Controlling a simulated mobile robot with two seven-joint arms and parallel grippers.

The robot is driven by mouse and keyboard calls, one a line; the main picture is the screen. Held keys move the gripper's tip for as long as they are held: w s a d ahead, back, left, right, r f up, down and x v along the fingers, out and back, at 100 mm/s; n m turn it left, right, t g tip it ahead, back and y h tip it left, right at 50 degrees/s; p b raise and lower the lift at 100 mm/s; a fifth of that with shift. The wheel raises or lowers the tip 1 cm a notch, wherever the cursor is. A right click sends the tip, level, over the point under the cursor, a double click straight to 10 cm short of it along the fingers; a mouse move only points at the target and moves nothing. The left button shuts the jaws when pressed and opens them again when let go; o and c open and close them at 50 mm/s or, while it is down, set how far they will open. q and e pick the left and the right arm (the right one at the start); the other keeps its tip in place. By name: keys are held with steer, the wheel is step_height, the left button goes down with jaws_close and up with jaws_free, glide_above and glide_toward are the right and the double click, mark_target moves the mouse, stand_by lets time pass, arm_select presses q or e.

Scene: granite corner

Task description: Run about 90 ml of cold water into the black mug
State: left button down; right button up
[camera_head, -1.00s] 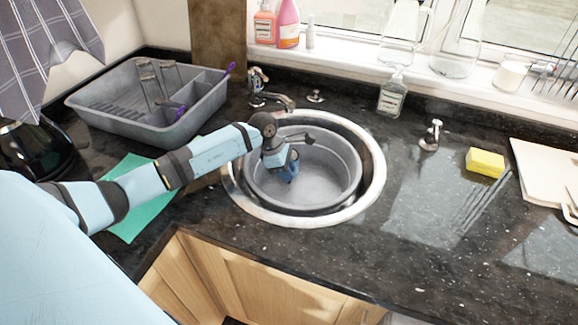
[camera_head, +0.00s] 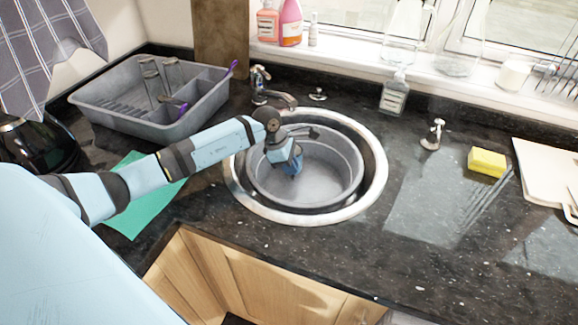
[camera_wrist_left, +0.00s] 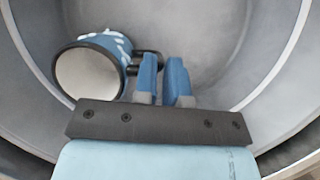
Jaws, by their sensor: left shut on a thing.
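My left gripper (camera_head: 289,162) is low inside the grey round basin (camera_head: 335,150) in the sink, and points down. In the left wrist view its two blue fingers (camera_wrist_left: 163,85) are shut on the dark handle of a mug (camera_wrist_left: 93,65). That mug is blue with white marks, a dark rim and a pale inside; no all-black mug shows. It is tilted, its mouth towards the wrist camera, and no water shows in it. In the head view I cannot tell the mug from the blue fingers. A chrome tap (camera_head: 272,90) stands behind the sink; no stream shows. My right gripper is out of view.
A grey dish rack (camera_head: 130,125) and a green cloth (camera_head: 150,200) lie left of the sink. A second chrome fitting (camera_head: 432,135), a yellow sponge (camera_head: 487,161) and pale boards (camera_head: 545,165) are to the right. A soap bottle (camera_head: 394,95) stands behind.

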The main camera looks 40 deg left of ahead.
arm_select(q)
steer(key=d, duration=0.2)
steer(key=w+d, duration=0.1)
steer(key=d, duration=0.4)
steer(key=shift+w+b, duration=0.35)
steer(key=shift+b, duration=0.05)
step_height(320, 180, up, 14)
steer(key=p, duration=0.7)
steer(key=shift+d+f, duration=0.2)
steer(key=shift+f, duration=0.05)
steer(key=shift+r, duration=0.1)
step_height(320, 180, up, 3)
steer(key=p, duration=0.3)
